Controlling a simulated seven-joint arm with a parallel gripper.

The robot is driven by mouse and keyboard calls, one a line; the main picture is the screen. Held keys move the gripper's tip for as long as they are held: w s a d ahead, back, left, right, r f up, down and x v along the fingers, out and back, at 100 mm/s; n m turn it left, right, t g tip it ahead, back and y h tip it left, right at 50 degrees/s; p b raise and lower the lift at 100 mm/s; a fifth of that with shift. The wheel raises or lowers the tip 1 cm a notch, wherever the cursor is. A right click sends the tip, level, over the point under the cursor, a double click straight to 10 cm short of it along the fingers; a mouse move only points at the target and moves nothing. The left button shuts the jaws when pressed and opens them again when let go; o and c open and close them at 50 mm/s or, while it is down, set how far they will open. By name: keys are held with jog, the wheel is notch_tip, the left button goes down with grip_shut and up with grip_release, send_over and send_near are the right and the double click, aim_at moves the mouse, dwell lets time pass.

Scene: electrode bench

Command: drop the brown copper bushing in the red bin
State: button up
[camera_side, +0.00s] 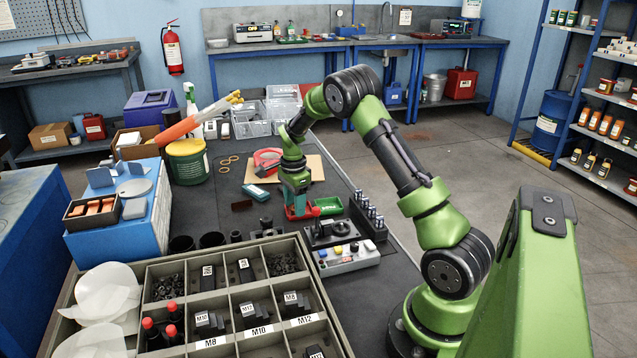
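My gripper (296,196) points down over the small red bin (301,214) on the dark bench mat, beside a green bin. The gripper covers much of the red bin, and its fingertips are too small and hidden to show whether they are open or shut. I cannot make out the brown copper bushing; it may be hidden by the gripper or the bin wall.
The green bin (328,205) stands just right of the red bin. A black holder with upright metal parts (368,215) and a grey button box (347,258) are close by. A large compartment tray (218,270) fills the front. A red clamp-like tool (267,158) lies behind.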

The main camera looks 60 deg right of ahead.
jog(key=o, duration=0.3)
jog(key=shift+r, duration=0.1)
notch_tip(320, 180, up, 17)
dwell(0.5)
jog(key=shift+r, duration=2.35)
